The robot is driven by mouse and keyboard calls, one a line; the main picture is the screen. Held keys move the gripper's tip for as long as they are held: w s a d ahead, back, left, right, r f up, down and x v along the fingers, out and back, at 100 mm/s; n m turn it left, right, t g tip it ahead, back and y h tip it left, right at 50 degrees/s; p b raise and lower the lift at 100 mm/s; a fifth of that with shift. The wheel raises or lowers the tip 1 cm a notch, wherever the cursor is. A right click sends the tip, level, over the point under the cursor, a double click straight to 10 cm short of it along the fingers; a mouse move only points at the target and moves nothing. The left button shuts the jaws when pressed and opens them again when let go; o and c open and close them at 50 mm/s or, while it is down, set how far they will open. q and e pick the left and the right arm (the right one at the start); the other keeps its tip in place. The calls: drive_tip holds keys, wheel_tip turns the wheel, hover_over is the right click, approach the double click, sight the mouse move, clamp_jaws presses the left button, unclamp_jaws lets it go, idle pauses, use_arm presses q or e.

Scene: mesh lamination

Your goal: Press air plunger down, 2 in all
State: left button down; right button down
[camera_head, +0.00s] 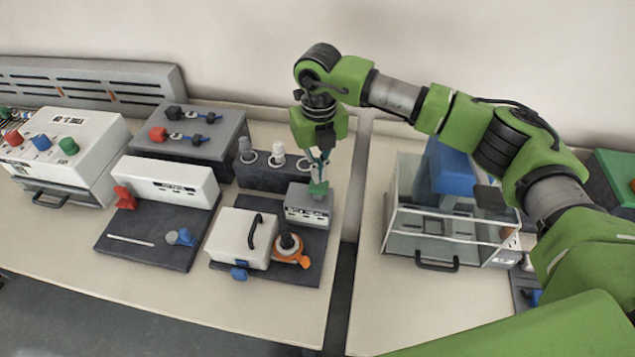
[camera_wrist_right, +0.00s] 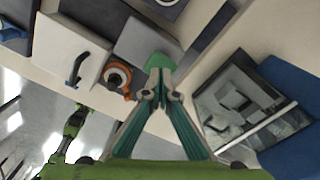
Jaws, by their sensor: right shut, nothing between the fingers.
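My right gripper (camera_head: 318,165) is shut and empty, pointing down at a green cap (camera_head: 318,188) on top of a small grey box (camera_head: 308,207). The fingertips are at or just above the cap; contact is hard to tell. In the right wrist view, the closed fingertips (camera_wrist_right: 161,88) lie in front of the green cap (camera_wrist_right: 162,66) and beside the grey box (camera_wrist_right: 146,38). The green cap looks like the plunger, but I cannot be sure. A black knob (camera_head: 289,243) with an orange ring stands beside the box. My left gripper is not in view.
A white box with a black handle (camera_head: 240,238) is left of the knob on the same dark plate. A dark rack (camera_head: 272,176) with several round pieces stands behind. A glass-sided case (camera_head: 430,243) is to the right, past a gap between tables.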

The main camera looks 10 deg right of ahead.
sight(319, 185)
drive_tip(key=shift+s+f+b, duration=0.1)
drive_tip(key=shift+f+b, duration=1.95)
drive_tip(key=shift+f, duration=0.45)
drive_tip(key=shift+r, duration=0.1)
drive_tip(key=shift+r+p, duration=0.65)
drive_tip(key=shift+r, duration=0.3)
drive_tip(key=shift+r+p, duration=1.45)
drive_tip(key=shift+r, duration=1.65)
